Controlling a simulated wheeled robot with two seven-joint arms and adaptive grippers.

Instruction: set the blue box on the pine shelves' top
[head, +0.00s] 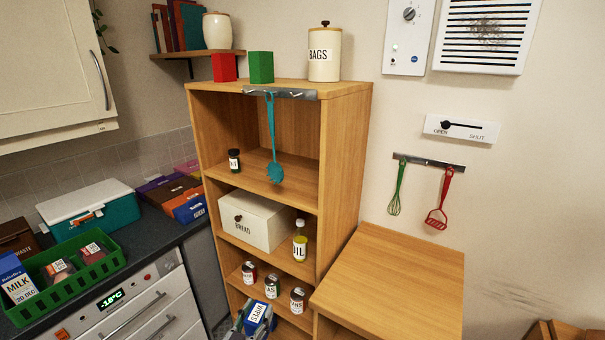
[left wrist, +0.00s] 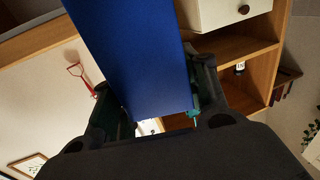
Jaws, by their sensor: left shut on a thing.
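The blue box (head: 260,313), with a white label, is low in the head view, in front of the pine shelves' lower part. My left gripper (head: 248,322) is shut on it. In the left wrist view the box (left wrist: 130,50) shows as a plain blue face between the two fingers of the gripper (left wrist: 162,105). The pine shelves' top (head: 345,87) is well above the box. It bears a red block (head: 224,67), a green block (head: 261,67) and a BAGS jar (head: 324,55). My right gripper is not in view.
A metal rail (head: 280,93) with a hanging teal utensil (head: 273,140) crosses the top's front edge. A bread box (head: 257,219), oil bottle (head: 300,240) and several tins stand on lower shelves. A lower wooden top (head: 395,275) at right is clear. The shelves' top has a gap between green block and jar.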

